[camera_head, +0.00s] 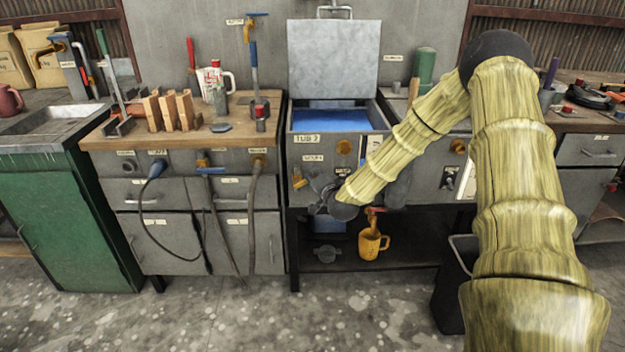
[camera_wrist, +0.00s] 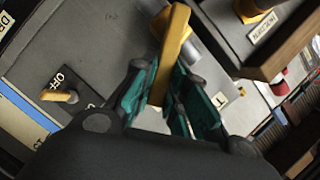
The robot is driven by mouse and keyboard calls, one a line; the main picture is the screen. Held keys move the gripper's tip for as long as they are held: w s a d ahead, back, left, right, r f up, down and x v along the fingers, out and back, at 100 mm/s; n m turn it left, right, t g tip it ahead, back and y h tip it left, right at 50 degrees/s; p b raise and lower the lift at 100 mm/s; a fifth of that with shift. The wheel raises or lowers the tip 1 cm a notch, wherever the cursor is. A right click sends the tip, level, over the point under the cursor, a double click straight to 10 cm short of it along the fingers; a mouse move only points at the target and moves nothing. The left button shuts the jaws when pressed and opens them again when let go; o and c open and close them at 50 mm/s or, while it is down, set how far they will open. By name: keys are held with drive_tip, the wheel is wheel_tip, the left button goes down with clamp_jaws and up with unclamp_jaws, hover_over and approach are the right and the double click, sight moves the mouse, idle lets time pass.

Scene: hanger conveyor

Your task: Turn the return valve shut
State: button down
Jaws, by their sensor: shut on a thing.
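A yellow valve handle (camera_wrist: 172,45) on a grey pipe stub stands between the teal fingers of my gripper (camera_wrist: 172,105) in the wrist view, and the fingers are shut on it. In the head view the yellow handle (camera_head: 298,180) shows at the left of the tub's front panel, beside a small label. My gripper (camera_head: 316,200) reaches that panel from the right and its fingertips are small and dark there. The wrist housing hides the lower part of the wrist view. The label by the handle is too small to read surely.
The tub (camera_head: 333,119) holds blue liquid under a raised lid (camera_head: 333,58). A small yellow switch (camera_wrist: 66,97) marked OFF sits left of the fingers. A dark bin (camera_head: 450,290) stands at right.

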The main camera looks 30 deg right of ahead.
drive_tip(key=f+m+b, duration=0.1)
drive_tip(key=b, duration=0.1)
drive_tip(key=f+m+t+b, duration=0.1)
drive_tip(key=m+b, duration=0.1)
drive_tip(key=b, duration=0.1)
drive_tip(key=f+m+t+b, duration=0.1)
drive_tip(key=m+b, duration=0.1)
drive_tip(key=shift+s+d+f+b, duration=0.3)
drive_tip(key=shift+d+b, duration=0.1)
idle(0.3)
drive_tip(key=c, duration=1.4)
unclamp_jaws()
drive_tip(key=shift+s+r, duration=0.1)
drive_tip(key=s, duration=0.4)
drive_tip(key=s+a, duration=0.1)
drive_tip(key=s, duration=0.2)
drive_tip(key=s+a, duration=0.1)
drive_tip(key=s, duration=0.3)
drive_tip(key=shift+s, duration=0.3)
drive_tip(key=shift+d, duration=0.1)
